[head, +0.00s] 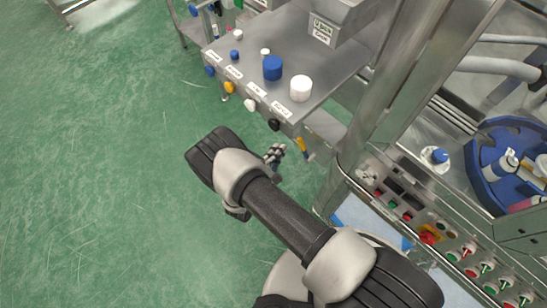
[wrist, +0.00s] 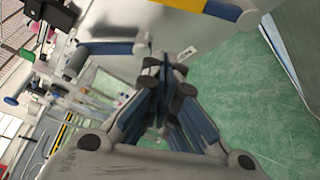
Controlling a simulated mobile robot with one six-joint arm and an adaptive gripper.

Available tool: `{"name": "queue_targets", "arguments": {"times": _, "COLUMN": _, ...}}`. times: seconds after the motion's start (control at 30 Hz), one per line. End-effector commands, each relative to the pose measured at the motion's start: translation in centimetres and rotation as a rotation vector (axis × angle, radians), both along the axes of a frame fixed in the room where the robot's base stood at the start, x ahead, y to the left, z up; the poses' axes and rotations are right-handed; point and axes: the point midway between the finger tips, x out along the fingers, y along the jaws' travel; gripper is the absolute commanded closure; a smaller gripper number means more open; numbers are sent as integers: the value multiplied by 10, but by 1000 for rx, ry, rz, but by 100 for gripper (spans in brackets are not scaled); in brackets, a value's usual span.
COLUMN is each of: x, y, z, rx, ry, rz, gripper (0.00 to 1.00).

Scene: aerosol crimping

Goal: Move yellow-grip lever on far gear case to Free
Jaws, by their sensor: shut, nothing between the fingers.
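In the head view a small yellow grip (head: 302,146) hangs at the right end of the bench's front edge, and another yellow-orange knob (head: 229,88) sits further left along that edge. In the wrist view a yellow bar (wrist: 218,7) with a rounded grey end crosses the top, cut off by the frame. Which gear case each belongs to, and the lever's setting, I cannot tell. My gripper (head: 275,154) is shut and empty, just in front of the bench edge. Its fingers meet in the wrist view (wrist: 164,68), below the yellow bar and apart from it.
The steel bench (head: 320,80) carries blue and white caps and front labels. A blue bar (wrist: 105,48) with grey ends lies left of my fingertips. A steel post (head: 400,100) and button panel (head: 440,235) stand at right. The green floor (head: 90,160) at left is clear.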

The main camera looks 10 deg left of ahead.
Motion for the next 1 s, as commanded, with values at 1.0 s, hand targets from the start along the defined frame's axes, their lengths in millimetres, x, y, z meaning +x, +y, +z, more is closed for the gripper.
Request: {"name": "queue_targets", "arguments": {"times": 1.0, "x": 12, "y": -36, "z": 15, "rx": 7, "ry": -7, "rz": 1, "gripper": 100}}
